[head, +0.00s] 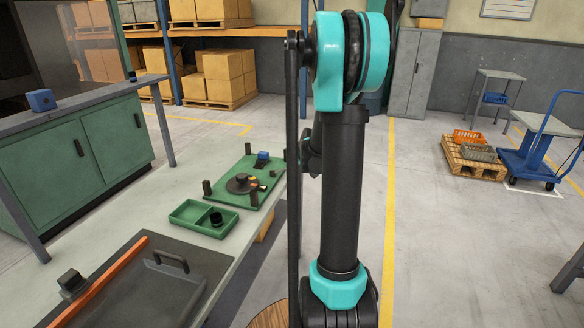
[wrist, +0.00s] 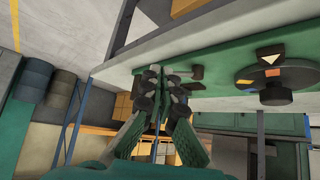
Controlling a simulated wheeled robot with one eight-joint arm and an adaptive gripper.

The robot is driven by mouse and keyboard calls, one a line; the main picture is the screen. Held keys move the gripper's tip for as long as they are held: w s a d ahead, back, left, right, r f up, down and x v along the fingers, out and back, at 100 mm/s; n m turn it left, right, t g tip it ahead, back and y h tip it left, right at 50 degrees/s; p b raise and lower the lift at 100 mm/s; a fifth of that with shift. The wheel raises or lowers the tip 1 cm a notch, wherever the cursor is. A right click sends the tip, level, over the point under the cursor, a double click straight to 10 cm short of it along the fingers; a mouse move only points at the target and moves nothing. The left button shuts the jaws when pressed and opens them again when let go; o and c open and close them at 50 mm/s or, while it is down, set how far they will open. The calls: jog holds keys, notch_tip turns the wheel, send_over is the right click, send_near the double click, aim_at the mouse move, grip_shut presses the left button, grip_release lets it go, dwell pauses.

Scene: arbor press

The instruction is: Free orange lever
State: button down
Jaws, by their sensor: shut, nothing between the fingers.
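The green fixture plate (head: 227,192) lies on the long table in the head view. It carries a dark round disc (head: 241,184) with small orange pieces (head: 253,181) beside or on it. In the wrist view the disc (wrist: 293,80) shows an orange patch (wrist: 272,73) and a dark knob. I cannot tell which orange part is the lever. My gripper (wrist: 164,76) is shut and empty in the wrist view, in front of the green plate near a dark post (wrist: 196,73), apart from the disc. In the head view the gripper is not visible.
A green two-part tray (head: 190,212) holds a dark round piece. Nearer lies a dark panel (head: 190,266) with a black handle and an orange bar (head: 98,283).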

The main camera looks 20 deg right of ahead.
jog(key=shift+w+f, duration=0.25)
jog(key=shift+w, duration=0.35)
jog(key=shift+w+f, duration=0.25)
jog(key=shift+w, duration=0.3)
jog(key=shift+w+d+n+y, duration=0.25)
jog(key=shift+w+n+y, duration=0.3)
jog(key=shift+n, duration=0.25)
jog(key=w+n+y, duration=0.1)
jog(key=n, duration=0.1)
jog(key=w+n+g+y, duration=0.1)
jog(key=w+n, duration=0.1)
jog(key=w+n+g+y, duration=0.1)
jog(key=n+y, duration=0.1)
jog(key=shift+w+d, duration=0.3)
jog(key=w+n+g, duration=0.1)
jog(key=w+n+y, duration=0.1)
jog(key=n, duration=0.1)
jog(key=shift+a+g+y, duration=0.25)
jog(key=shift+a+g, duration=0.05)
jog(key=shift+g, duration=0.1)
jog(key=shift+w+a, duration=0.25)
jog(key=shift+w, duration=0.25)
